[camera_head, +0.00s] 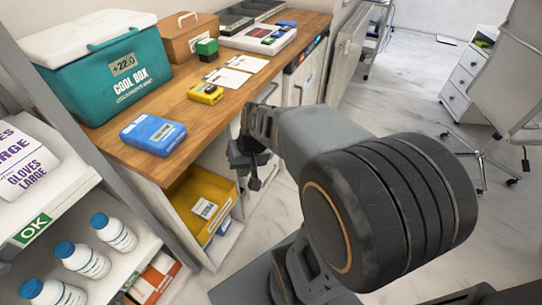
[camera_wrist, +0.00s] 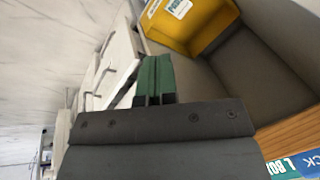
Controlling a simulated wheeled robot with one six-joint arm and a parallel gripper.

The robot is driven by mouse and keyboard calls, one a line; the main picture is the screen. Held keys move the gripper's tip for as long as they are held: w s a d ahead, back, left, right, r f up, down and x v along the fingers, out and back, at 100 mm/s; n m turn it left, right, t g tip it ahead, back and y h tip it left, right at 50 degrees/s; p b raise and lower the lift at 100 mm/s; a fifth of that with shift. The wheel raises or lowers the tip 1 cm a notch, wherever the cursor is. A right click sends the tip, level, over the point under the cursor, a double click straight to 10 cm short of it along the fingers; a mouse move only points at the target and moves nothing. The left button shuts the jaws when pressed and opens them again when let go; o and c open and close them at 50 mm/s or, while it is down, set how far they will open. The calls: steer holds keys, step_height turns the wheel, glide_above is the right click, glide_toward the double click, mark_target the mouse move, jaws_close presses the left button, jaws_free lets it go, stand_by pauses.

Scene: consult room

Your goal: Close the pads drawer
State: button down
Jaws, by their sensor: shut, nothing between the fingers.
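My gripper (camera_head: 253,180) is in front of the wooden counter's cabinet, below the counter edge. In the wrist view its green-tipped fingers (camera_wrist: 155,65) are together and hold nothing. White drawer fronts (camera_wrist: 122,48) with handles lie just left of and beyond the fingertips there. I cannot tell whether the fingers touch a front, nor how far any drawer stands out.
A yellow bin (camera_head: 195,205) with a label sits in the open bay left of my gripper; it also shows in the wrist view (camera_wrist: 190,28). A blue box (camera_head: 153,134) and a yellow device (camera_head: 205,93) lie on the counter (camera_head: 165,95).

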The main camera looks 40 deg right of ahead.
steer(key=w+d+f+m+t+y+b, duration=0.1)
steer(key=w+d+f+m+t, duration=0.2)
steer(key=d+f+m, duration=0.55)
steer(key=w+d+f+m+t+y+b, duration=0.1)
steer(key=w+d+f+t+b, duration=0.25)
steer(key=d, duration=0.95)
steer(key=x, duration=1.4)
steer(key=shift+w+r, duration=0.25)
steer(key=shift+r, duration=0.1)
steer(key=shift+g, duration=0.25)
